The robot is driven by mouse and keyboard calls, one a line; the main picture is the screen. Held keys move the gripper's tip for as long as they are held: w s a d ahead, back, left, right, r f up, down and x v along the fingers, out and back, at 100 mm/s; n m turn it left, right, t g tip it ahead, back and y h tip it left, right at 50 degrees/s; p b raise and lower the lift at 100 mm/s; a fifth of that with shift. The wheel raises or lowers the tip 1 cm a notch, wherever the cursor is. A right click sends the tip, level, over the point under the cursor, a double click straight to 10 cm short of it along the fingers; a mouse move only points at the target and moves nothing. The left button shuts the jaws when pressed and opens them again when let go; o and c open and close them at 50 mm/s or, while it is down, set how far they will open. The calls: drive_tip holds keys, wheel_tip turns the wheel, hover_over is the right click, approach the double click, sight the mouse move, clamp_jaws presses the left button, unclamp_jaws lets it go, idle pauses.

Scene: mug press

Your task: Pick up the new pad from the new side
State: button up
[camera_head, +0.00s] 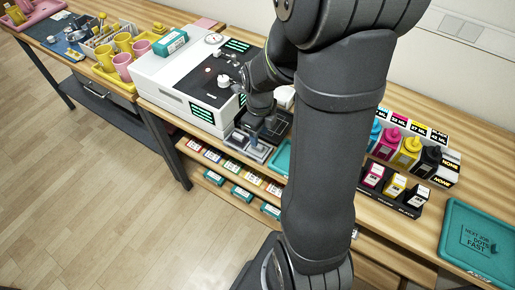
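My gripper (262,133) is at the middle of the picture, low over the table's front edge, just right of the white press. Grey metal holders (257,151) lie under and in front of it. My gripper is small and dark here, and I cannot tell whether its fingers are open or shut. A teal tray (282,159) shows just to the right, mostly hidden behind my arm. I cannot make out a pad or a label for the new side. My arm covers the table behind and right of the gripper.
The white press (188,82) stands at left, with a teal box (170,43) on it. Beyond it are yellow and pink mugs (122,66). Ink bottles (411,150) and small ink boxes (394,188) stand at right. Shelves below hold boxes (232,167).

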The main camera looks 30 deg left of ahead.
sight(258, 148)
drive_tip(key=shift+a+f, duration=0.2)
drive_tip(key=shift+f, duration=1.2)
drive_tip(key=shift+a+f, duration=0.15)
drive_tip(key=shift+f, duration=1.25)
clamp_jaws()
